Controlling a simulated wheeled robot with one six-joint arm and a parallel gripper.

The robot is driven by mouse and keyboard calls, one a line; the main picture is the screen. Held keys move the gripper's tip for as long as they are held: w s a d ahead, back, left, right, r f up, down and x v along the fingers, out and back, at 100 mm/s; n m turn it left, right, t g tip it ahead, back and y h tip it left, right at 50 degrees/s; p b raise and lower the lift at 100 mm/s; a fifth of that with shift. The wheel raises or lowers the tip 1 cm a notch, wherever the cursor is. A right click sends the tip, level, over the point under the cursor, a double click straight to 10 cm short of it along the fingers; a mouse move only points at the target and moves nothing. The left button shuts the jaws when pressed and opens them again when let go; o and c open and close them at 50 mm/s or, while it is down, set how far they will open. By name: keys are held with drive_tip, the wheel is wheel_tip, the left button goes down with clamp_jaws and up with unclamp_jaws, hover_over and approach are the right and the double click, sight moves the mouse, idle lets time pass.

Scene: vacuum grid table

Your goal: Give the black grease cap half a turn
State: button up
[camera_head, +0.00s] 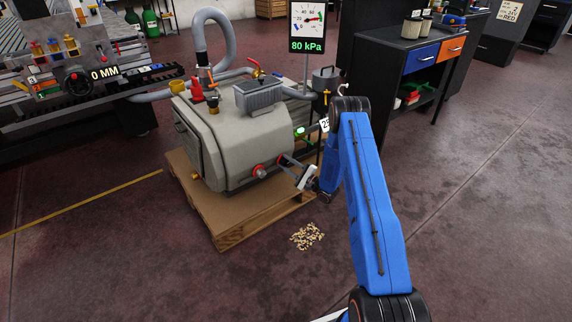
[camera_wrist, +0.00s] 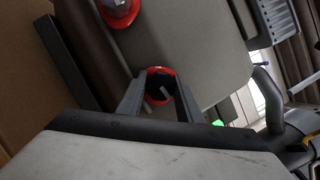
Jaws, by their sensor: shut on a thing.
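The black grease cap (camera_wrist: 158,92) shows in the wrist view between my two fingers, with a white mark on its face and a red ring around it. It sits on the side of the grey vacuum pump (camera_head: 230,150). My gripper (camera_wrist: 160,84) is shut on the cap, one finger on each side. In the head view my gripper (camera_head: 283,159) reaches the pump's right side from the right, and the cap itself is mostly hidden by the fingers there.
A second red fitting with a grey middle (camera_wrist: 118,9) is close by on the same pump side. The pump stands on a wooden pallet (camera_head: 232,237). A gauge sign (camera_head: 306,22) reads 80 kPa. Pale bits (camera_head: 306,236) lie on the open floor in front.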

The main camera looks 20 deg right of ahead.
drive_tip(key=shift+m+t, duration=0.4)
drive_tip(key=shift+m, duration=0.7)
drive_tip(key=shift+d+h, duration=0.1)
drive_tip(key=shift+h, duration=0.2)
drive_tip(key=o, duration=1)
drive_tip(key=shift+o, duration=0.2)
drive_tip(key=v, duration=1.7)
drive_tip(key=shift+s+f, duration=0.15)
drive_tip(key=shift+f, duration=0.15)
